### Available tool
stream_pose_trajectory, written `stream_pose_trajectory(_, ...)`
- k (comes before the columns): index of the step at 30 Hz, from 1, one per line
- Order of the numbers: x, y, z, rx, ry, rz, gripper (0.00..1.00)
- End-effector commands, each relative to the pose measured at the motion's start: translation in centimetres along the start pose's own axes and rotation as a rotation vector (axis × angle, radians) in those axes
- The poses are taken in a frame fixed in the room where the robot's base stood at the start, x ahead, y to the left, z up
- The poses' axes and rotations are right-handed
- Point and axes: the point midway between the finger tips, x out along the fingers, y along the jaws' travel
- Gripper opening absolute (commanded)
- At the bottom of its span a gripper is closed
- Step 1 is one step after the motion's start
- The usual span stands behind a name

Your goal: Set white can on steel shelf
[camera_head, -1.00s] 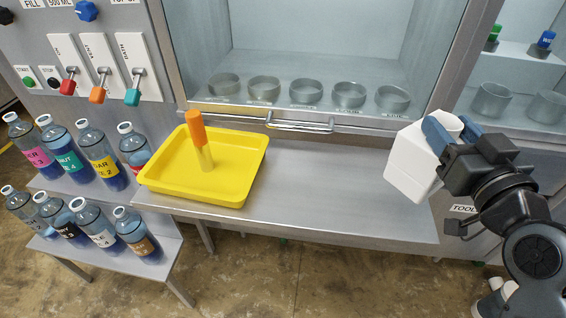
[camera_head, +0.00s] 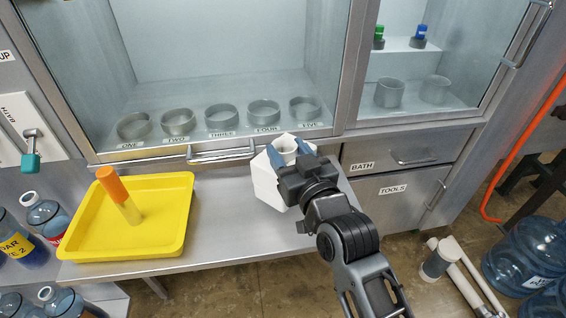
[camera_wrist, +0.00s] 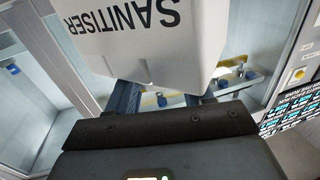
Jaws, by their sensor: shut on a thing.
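The white can (camera_head: 270,184) is held in my gripper (camera_head: 291,150), whose blue fingers are shut around its upper part. In the wrist view the can (camera_wrist: 150,35) fills the top and shows the word SANITISER upside down. In the head view the can is over the right part of the steel shelf (camera_head: 226,222), in front of the cabinet. I cannot tell whether its base touches the steel.
A yellow tray (camera_head: 174,245) with an orange-topped tube (camera_head: 119,194) sits on the left of the shelf. Several grey ring holders (camera_head: 222,117) stand inside the cabinet behind. A cabinet handle (camera_head: 222,155) juts out behind the shelf. Bottles stand at the left. Bare steel lies between tray and can.

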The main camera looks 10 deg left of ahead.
Motion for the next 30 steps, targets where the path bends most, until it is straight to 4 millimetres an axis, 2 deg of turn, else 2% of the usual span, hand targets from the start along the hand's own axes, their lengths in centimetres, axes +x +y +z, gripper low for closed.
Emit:
stream_pose_trajectory(8,0.6,-0.8,0.8,-0.002,0.006,0.000,0.00)
stream_pose_trajectory(16,0.6,-0.7,4.0,-0.002,0.006,0.000,0.00)
stream_pose_trajectory(28,0.6,-0.8,4.5,-0.002,0.008,0.000,0.00)
stream_pose_trajectory(29,0.6,-0.8,4.8,-0.001,0.002,-0.001,0.52)
stream_pose_trajectory(30,0.6,-0.8,4.7,-0.001,0.002,-0.001,0.56)
